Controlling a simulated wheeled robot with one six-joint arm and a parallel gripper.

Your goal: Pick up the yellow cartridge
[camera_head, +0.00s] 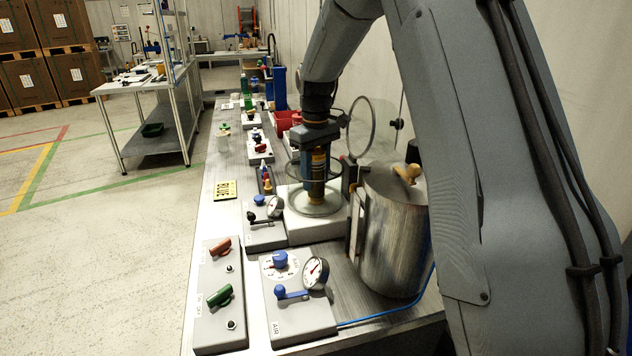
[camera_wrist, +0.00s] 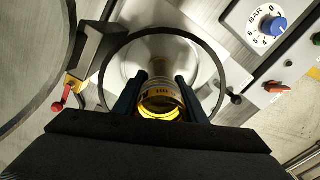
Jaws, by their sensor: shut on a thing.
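The yellow cartridge (camera_wrist: 160,100) is between the two fingers of my gripper (camera_wrist: 160,92) in the wrist view. It has a pale label band with dark lettering and a yellow lower rim. My gripper is shut on it. In the head view, the cartridge (camera_head: 318,170) stands upright inside a ring frame, above a pale base (camera_head: 312,228) with a round plate. My gripper (camera_head: 316,152) comes down over it from above and hides part of it. I cannot tell from these frames whether its lower end touches the plate.
A large metal drum (camera_head: 392,230) stands close to the right of the cartridge. A round clear disc (camera_head: 373,125) is behind it. Control boxes with a gauge (camera_head: 315,272) and a blue dial (camera_head: 280,259) are in front. A yellow plate (camera_head: 225,190) lies left.

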